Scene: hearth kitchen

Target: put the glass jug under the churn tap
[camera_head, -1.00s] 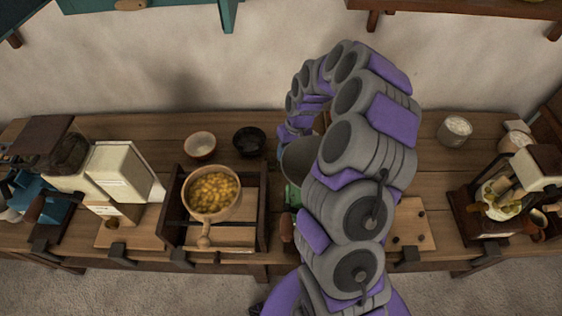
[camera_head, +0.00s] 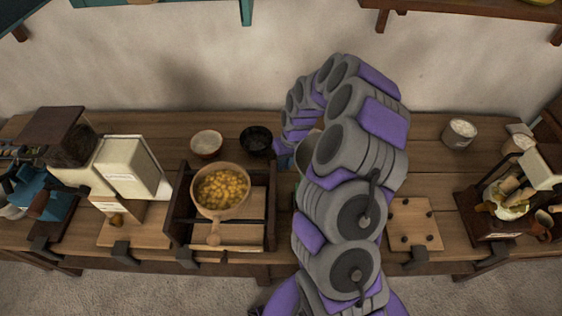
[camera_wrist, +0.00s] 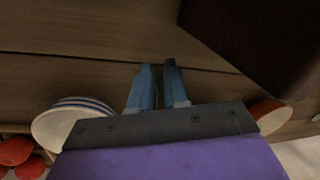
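I cannot make out the glass jug in either view; my arm hides part of the bench. A greyish vessel (camera_head: 308,153) shows only partly behind my arm, and I cannot tell what it is. No churn is clearly identifiable; a cream labelled box (camera_head: 130,168) at the left has a small brass-coloured fitting (camera_head: 117,219) low on its front. My gripper (camera_wrist: 159,68) shows two blue fingers, a narrow gap apart, with bare wood between them. In the head view its blue tip (camera_head: 283,159) shows beside the dark bowl.
A pan of yellow pieces (camera_head: 222,190) stands in a dark wooden frame. A pale bowl (camera_head: 206,144) and a dark bowl (camera_head: 257,141) stand behind it. The wrist view shows a striped bowl (camera_wrist: 72,120) and a dark block (camera_wrist: 250,40). Bench right of my arm is partly clear.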

